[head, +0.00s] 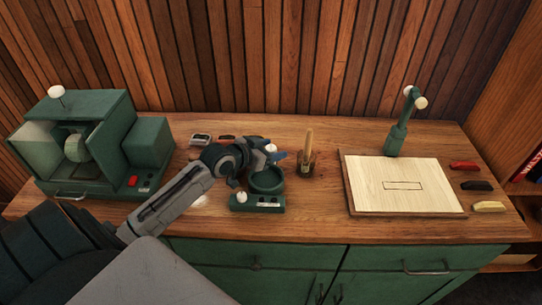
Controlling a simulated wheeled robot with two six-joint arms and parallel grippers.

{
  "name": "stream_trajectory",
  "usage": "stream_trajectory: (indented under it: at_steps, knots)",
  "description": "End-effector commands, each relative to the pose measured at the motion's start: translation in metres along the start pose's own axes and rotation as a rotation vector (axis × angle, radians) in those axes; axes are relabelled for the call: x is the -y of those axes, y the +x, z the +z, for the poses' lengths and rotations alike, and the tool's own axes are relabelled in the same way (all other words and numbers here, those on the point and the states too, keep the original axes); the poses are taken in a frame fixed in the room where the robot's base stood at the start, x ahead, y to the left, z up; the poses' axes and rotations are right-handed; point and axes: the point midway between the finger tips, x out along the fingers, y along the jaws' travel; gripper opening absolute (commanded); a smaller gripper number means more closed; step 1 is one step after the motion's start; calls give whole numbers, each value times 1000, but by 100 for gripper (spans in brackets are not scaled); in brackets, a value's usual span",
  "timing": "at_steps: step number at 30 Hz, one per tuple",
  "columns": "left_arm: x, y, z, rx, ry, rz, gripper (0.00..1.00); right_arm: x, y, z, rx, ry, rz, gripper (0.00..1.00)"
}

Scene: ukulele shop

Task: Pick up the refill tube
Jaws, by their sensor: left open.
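I cannot clearly identify the refill tube. A small jar (306,168) with an upright tan stick (309,142) stands on the wooden counter, just right of my left gripper. My left gripper (275,157) is open above the back of a small green device with a round cup (267,183). The gripper's dark wrist hides part of the counter behind it, and its fingertips are small and hard to make out. My right gripper is not in view.
A green machine (92,145) fills the counter's left end. Small items, including a metal tin (201,139), lie behind my arm. A wood-slat wall stands behind.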

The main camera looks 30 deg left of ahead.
Motion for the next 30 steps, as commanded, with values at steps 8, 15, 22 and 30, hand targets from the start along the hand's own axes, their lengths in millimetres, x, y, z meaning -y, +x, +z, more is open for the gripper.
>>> stream_trajectory:
  at_steps: [8,15,22,30]
  knots:
    - [0,1,0,0,1,0,52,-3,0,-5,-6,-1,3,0]
    - [0,1,0,0,1,0,10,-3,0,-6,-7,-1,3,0]
    - [0,0,-1,-1,1,0,6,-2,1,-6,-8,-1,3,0]
    - [1,-14,-36,-5,9,-1,6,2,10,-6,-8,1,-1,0]
